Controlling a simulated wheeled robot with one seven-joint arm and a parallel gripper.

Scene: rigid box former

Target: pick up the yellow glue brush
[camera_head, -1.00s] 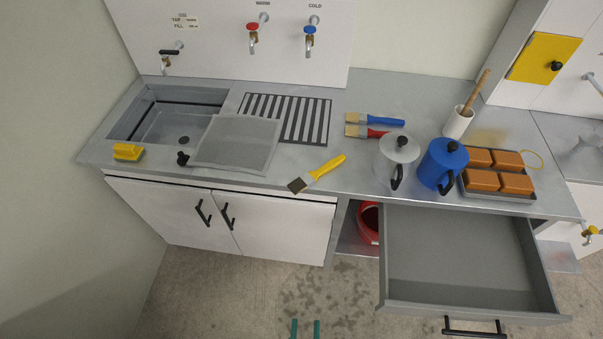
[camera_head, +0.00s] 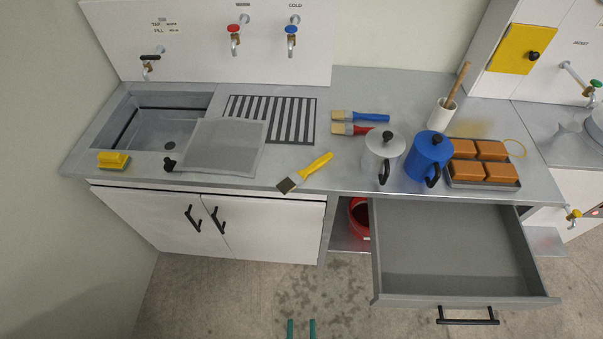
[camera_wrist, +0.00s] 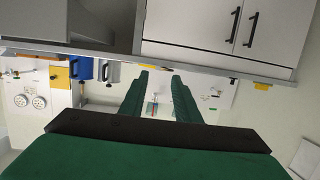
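The yellow glue brush (camera_head: 316,168) lies on the grey counter near its front edge, left of the open drawer. Its yellow handle points up and right, and its dark bristle end points down and left, close to the edge. I cannot clearly make out the brush in that view.
An open grey drawer (camera_head: 445,250) juts out at the right. Two more brushes, blue (camera_head: 372,117) and red (camera_head: 365,130), lie behind. A grey-lidded pot (camera_head: 383,150) and a blue jug (camera_head: 428,160) stand right. A mesh screen (camera_head: 222,148) lies left of the brush.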

